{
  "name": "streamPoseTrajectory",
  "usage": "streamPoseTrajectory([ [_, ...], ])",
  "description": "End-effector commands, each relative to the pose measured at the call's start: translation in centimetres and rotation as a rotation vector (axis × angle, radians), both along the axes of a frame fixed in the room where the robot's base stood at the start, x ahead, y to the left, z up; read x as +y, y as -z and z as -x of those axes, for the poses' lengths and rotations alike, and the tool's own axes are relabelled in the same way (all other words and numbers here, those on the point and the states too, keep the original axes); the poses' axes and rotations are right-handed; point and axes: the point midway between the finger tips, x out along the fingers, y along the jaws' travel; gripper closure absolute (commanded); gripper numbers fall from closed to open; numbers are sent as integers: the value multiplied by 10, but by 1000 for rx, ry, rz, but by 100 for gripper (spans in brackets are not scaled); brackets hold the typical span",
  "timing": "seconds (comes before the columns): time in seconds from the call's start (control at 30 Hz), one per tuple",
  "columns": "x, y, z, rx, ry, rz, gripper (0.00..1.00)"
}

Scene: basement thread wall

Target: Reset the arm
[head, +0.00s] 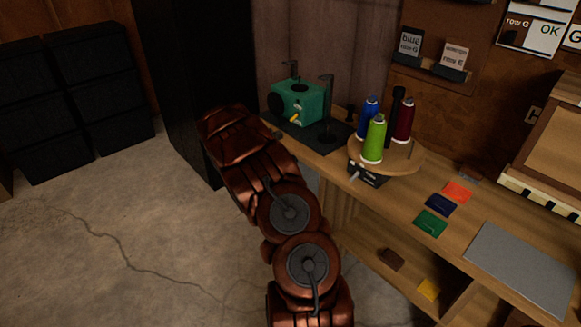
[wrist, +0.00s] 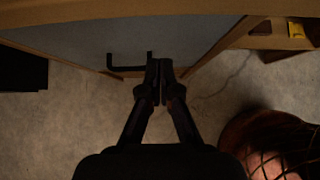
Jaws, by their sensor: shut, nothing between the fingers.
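My gripper (wrist: 159,68) shows in the wrist view with its two dark fingers together and nothing between them. It is in front of a grey panel (wrist: 205,38) with wooden edges, close to a dark bracket-like piece (wrist: 127,67). I cannot tell whether it touches either one. In the head view my copper-coloured arm reaches up and left, beside the wooden workbench (head: 335,165), and the gripper's fingers cannot be made out there.
The bench holds a green machine (head: 298,101), a round stand (head: 401,157) with blue, green and dark red thread spools, coloured patches (head: 431,222) and a grey mat (head: 522,267). A black cabinet (head: 190,80) stands behind my arm. Open concrete floor (head: 110,235) lies left.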

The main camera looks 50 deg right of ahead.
Motion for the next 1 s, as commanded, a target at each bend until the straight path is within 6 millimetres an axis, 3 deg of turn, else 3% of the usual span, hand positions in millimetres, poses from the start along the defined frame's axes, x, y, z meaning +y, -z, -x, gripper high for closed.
streamPoseTrajectory([
  [0.4, 44, -47, -9, -2, -1, 2, 100],
  [0.87, 51, -53, -9, 0, 1, -1, 100],
  [1.0, 62, -70, -2, -33, 47, -2, 100],
])
